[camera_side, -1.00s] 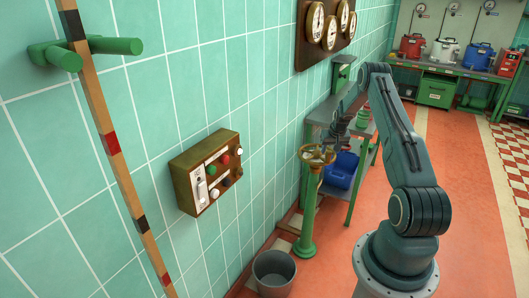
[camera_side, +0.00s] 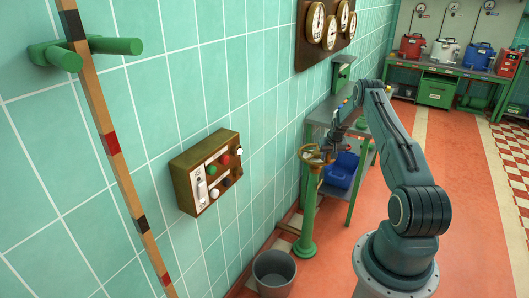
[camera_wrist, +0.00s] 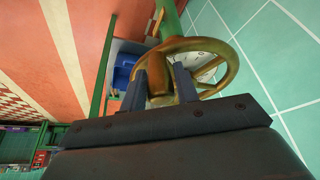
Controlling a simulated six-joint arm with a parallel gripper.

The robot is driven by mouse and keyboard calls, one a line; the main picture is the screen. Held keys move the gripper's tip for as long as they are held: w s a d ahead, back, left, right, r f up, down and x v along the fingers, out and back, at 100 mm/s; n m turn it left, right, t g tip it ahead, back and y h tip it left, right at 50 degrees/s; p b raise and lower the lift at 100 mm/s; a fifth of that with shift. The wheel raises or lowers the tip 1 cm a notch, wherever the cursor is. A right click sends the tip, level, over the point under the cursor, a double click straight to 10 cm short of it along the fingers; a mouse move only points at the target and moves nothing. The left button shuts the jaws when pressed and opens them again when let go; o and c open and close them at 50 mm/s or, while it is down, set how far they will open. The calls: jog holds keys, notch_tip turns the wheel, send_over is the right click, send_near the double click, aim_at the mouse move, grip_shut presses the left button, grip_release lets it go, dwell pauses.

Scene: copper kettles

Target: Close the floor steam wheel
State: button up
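The floor steam wheel (camera_side: 311,158) is a brass handwheel lying roughly level on top of a green floor column (camera_side: 308,215). In the wrist view the wheel (camera_wrist: 233,62) fills the upper middle, with its spokes and a pale disc partly visible. My gripper (camera_side: 331,150) is at the wheel's right side in the side view. In the wrist view my gripper (camera_wrist: 161,72) has its two dark fingers apart, with part of the brass rim between them. Contact between the fingers and the rim is hard to make out. The fingers hide part of the rim.
A grey bucket (camera_side: 273,272) stands at the column's foot. A tiled wall with a control box (camera_side: 205,172) is on the left. A green-legged bench (camera_side: 355,190) and blue container (camera_side: 342,168) stand behind the wheel. The orange floor (camera_side: 455,190) at right is open.

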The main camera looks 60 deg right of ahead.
grip_shut()
